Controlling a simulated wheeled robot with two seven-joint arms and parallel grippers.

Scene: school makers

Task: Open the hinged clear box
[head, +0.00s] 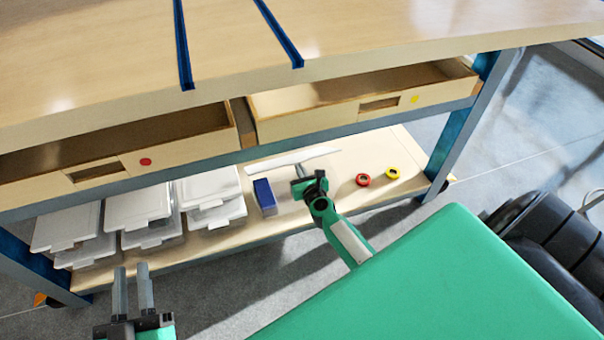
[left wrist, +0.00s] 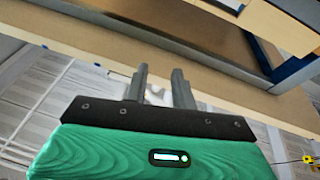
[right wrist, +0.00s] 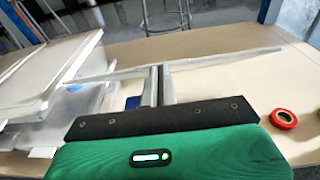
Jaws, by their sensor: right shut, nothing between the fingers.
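A thin, pale, translucent panel (head: 293,158) shows nearly edge-on above the lower shelf; it looks like a clear box's lid, tilted up. In the right wrist view the panel (right wrist: 220,60) runs across just beyond my fingers. The box body is too transparent or hidden to make out. My right gripper (head: 303,177) is shut and empty, close in front of the panel; I cannot tell whether they touch. It also shows in the right wrist view (right wrist: 160,72). My left gripper (head: 132,275) is open and empty, in front of the shelf at left; it shows in the left wrist view (left wrist: 158,85).
Several white-lidded boxes (head: 138,206) are stacked on the shelf's left. A blue block (head: 264,197) stands beside my right gripper. A red tape roll (head: 363,180) and a yellow one (head: 393,173) lie to the right. Two open drawers (head: 360,90) hang above the shelf.

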